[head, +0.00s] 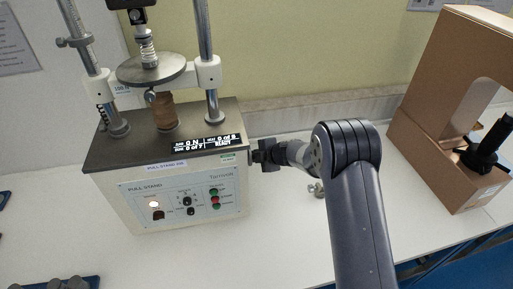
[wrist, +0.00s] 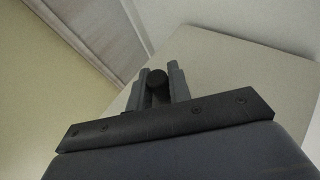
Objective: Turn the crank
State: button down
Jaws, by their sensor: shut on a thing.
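The pull stand tester (head: 170,195) is a white box with a dark top, two posts and a round metal plate, at the left of the head view. My gripper (head: 259,155) is at its right side, near the top edge. In the wrist view, my gripper (wrist: 159,78) has its two grey fingers closed on a dark round crank handle (wrist: 157,84). In the head view the crank is mostly hidden by my gripper, so its angle cannot be told.
A brown tester (head: 440,120) with a black handle (head: 488,150) stands at the right. A small metal piece (head: 316,189) lies on the white table (head: 285,235) beside my arm. Dark parts (head: 60,284) lie at the lower left. The wall is close behind.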

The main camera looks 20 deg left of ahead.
jog(key=shift+s+d+g+h+p, duration=0.15)
jog(key=shift+s+g+h+p, duration=0.1)
jog(key=shift+g+h+p, duration=0.45)
jog(key=shift+s+d+r+m+g+h, duration=0.15)
jog(key=shift+s+m+g+h, duration=0.25)
jog(key=shift+g+h, duration=0.55)
jog(key=shift+s+d+f+m+g+h, duration=0.1)
jog(key=shift+s+d+m+g+h, duration=0.3)
jog(key=shift+g, duration=0.9)
jog(key=shift+s+d+r+m+g+h, duration=0.1)
jog(key=shift+s+m+g+h, duration=0.25)
jog(key=shift+g+h, duration=0.6)
jog(key=shift+g, duration=0.4)
jog(key=c, duration=1.3)
grip_release()
jog(key=shift+r, duration=0.2)
